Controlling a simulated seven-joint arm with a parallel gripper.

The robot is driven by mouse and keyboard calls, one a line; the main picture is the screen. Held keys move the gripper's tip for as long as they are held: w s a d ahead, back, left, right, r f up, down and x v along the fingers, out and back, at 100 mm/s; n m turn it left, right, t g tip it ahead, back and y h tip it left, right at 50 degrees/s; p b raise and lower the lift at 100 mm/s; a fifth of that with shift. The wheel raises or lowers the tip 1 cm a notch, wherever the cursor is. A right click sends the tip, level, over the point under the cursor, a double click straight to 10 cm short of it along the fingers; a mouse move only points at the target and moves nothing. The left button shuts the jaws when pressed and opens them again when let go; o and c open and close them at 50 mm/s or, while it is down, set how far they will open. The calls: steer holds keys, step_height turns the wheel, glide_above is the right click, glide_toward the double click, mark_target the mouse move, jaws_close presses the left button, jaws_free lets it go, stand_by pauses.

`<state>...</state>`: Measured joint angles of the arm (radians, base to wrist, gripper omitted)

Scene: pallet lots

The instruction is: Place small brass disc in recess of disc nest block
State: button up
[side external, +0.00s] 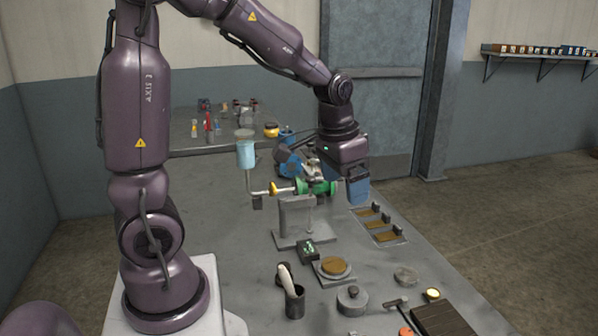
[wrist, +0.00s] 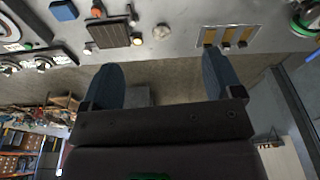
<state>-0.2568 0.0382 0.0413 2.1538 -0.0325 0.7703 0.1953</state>
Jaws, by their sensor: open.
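A round brass-coloured disc (side external: 335,266) lies on a square grey block (side external: 333,280) in the middle of the bench. I cannot tell if it sits in a recess. A smaller bright yellow round piece (side external: 433,293) is farther right, and it also shows in the wrist view (wrist: 138,40). I cannot tell which one is the small brass disc. My gripper (side external: 358,190) is open, with nothing between its blue fingers. It hangs above the far right edge of the bench, away from both round pieces. In the wrist view its fingers (wrist: 162,62) are wide apart.
A tray with three brass pieces (side external: 380,224) lies near my gripper. A stand with a green valve (side external: 316,187) is to its left. A lidded grey pot (side external: 352,300), a dark cup (side external: 294,301), a clear disc (side external: 405,275) and a dark panel (side external: 442,320) stand nearer.

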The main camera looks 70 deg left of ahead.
steer(key=s+d+r+m+t, duration=0.1)
steer(key=s+d+r+t, duration=0.2)
steer(key=s+d+r, duration=0.5)
steer(key=s+d, duration=0.1)
steer(key=s, duration=0.3)
steer(key=shift+d+t, duration=0.15)
steer(key=shift+t, duration=0.15)
